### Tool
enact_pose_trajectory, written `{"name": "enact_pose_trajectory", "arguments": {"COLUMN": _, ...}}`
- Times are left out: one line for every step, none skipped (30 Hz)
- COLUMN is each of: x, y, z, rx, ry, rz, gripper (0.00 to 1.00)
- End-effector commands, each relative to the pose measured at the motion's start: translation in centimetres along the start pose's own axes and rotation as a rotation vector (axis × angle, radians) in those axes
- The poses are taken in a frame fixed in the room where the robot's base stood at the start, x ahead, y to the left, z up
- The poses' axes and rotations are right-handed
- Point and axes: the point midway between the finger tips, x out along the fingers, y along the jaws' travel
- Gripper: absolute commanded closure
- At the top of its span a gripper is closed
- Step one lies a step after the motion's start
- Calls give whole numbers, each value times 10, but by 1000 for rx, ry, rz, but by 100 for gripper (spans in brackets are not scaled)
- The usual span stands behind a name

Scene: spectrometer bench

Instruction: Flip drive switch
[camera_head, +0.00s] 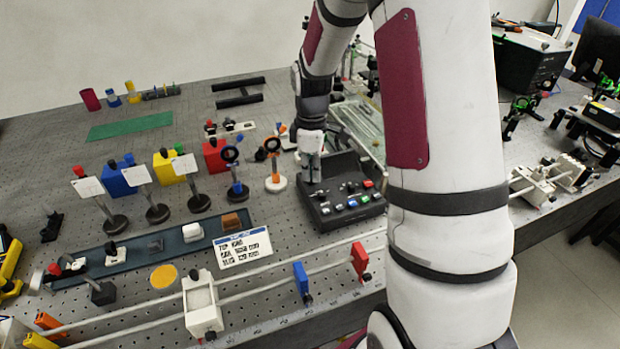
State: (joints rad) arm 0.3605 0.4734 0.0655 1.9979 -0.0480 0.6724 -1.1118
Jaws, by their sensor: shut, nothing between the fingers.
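A dark control box (345,205) stands on the right part of the optical bench. Its sloped top carries several small coloured buttons and knobs, among them blue, red and white ones. Which of these is the drive switch is too small to tell. My gripper (313,180) points down at the left side of the box's panel, with its fingers shut and nothing between them. The fingertips are over or at the panel's left edge; I cannot tell whether they touch it. My gripper and wrist hide the box's upper left corner.
My arm hides much of the right side. Left of the box stand an orange ring mount (275,177) and a dark lens mount (235,188). A printed card (243,249) and a rail with a white carriage (202,303) lie in front. A green mat (130,126) lies at the back left.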

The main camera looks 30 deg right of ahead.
Motion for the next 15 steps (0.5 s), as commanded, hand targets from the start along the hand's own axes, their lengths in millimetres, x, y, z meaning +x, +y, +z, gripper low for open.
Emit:
{"name": "enact_pose_trajectory", "arguments": {"x": 1, "y": 0, "z": 0, "rx": 0, "ry": 0, "rz": 0, "gripper": 100}}
{"name": "enact_pose_trajectory", "arguments": {"x": 1, "y": 0, "z": 0, "rx": 0, "ry": 0, "rz": 0, "gripper": 100}}
{"name": "enact_pose_trajectory", "arguments": {"x": 2, "y": 0, "z": 0, "rx": 0, "ry": 0, "rz": 0, "gripper": 100}}
{"name": "enact_pose_trajectory", "arguments": {"x": 2, "y": 0, "z": 0, "rx": 0, "ry": 0, "rz": 0, "gripper": 100}}
{"name": "enact_pose_trajectory", "arguments": {"x": 3, "y": 0, "z": 0, "rx": 0, "ry": 0, "rz": 0, "gripper": 100}}
{"name": "enact_pose_trajectory", "arguments": {"x": 3, "y": 0, "z": 0, "rx": 0, "ry": 0, "rz": 0, "gripper": 100}}
{"name": "enact_pose_trajectory", "arguments": {"x": 4, "y": 0, "z": 0, "rx": 0, "ry": 0, "rz": 0, "gripper": 100}}
{"name": "enact_pose_trajectory", "arguments": {"x": 4, "y": 0, "z": 0, "rx": 0, "ry": 0, "rz": 0, "gripper": 100}}
{"name": "enact_pose_trajectory", "arguments": {"x": 5, "y": 0, "z": 0, "rx": 0, "ry": 0, "rz": 0, "gripper": 100}}
{"name": "enact_pose_trajectory", "arguments": {"x": 5, "y": 0, "z": 0, "rx": 0, "ry": 0, "rz": 0, "gripper": 100}}
{"name": "enact_pose_trajectory", "arguments": {"x": 5, "y": 0, "z": 0, "rx": 0, "ry": 0, "rz": 1, "gripper": 100}}
{"name": "enact_pose_trajectory", "arguments": {"x": 6, "y": 0, "z": 0, "rx": 0, "ry": 0, "rz": 1, "gripper": 100}}
{"name": "enact_pose_trajectory", "arguments": {"x": 6, "y": 0, "z": 0, "rx": 0, "ry": 0, "rz": 1, "gripper": 100}}
{"name": "enact_pose_trajectory", "arguments": {"x": 7, "y": 0, "z": 0, "rx": 0, "ry": 0, "rz": 1, "gripper": 100}}
{"name": "enact_pose_trajectory", "arguments": {"x": 7, "y": 0, "z": 0, "rx": 0, "ry": 0, "rz": 1, "gripper": 100}}
